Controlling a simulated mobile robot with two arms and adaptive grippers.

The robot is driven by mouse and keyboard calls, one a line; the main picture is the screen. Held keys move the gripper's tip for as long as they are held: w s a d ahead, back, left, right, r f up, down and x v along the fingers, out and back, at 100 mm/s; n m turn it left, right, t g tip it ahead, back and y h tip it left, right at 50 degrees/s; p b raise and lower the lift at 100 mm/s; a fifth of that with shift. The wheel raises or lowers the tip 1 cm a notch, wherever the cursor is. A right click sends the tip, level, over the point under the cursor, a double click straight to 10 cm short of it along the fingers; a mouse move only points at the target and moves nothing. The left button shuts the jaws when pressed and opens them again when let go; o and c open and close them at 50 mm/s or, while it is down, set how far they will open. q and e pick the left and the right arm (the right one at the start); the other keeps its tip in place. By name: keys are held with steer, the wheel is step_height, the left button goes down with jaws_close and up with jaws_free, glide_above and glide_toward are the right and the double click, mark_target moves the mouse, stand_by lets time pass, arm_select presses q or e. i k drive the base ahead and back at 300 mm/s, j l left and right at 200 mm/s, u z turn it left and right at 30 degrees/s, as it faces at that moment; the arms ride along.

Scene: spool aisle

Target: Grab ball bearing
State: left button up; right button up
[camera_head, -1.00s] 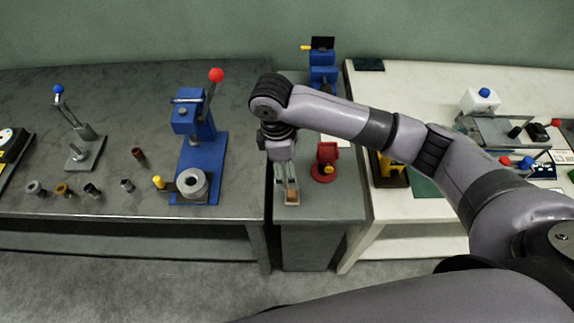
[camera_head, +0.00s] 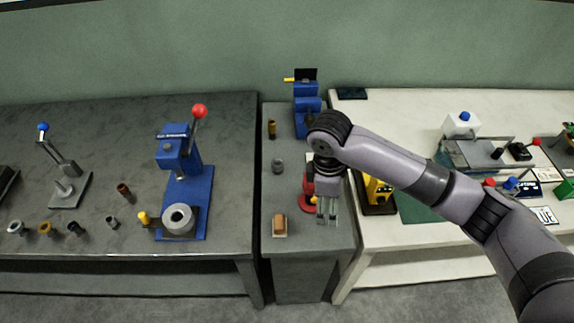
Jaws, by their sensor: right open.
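My right gripper (camera_head: 327,215) hangs pointing down over the right part of the narrow grey middle bench (camera_head: 300,250), its two fingers apart with nothing seen between them. A small grey ring-like part (camera_head: 277,166) stands on this bench, left of and behind the gripper. More ring-like parts, a silver one (camera_head: 15,228) and a brassy one (camera_head: 45,229), stand at the left bench's front. I cannot tell for sure which one is the ball bearing. My left gripper is out of view.
An orange-brown block on a pale base (camera_head: 279,226) lies left of the gripper. A blue press (camera_head: 185,185) with a red knob stands on the dark left bench. A blue machine (camera_head: 306,110) is at the back. A yellow device (camera_head: 377,192) sits close to the right.

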mark_target(277, 164)
steer(key=i+j, duration=0.1)
steer(key=j, duration=0.25)
steer(key=i+j, duration=0.1)
steer(key=j, duration=0.3)
steer(key=i+j+z, duration=0.1)
steer(key=j, duration=0.25)
steer(key=i+j, duration=0.15)
steer(key=j, duration=0.25)
steer(key=i+j, duration=0.1)
steer(key=j, duration=0.25)
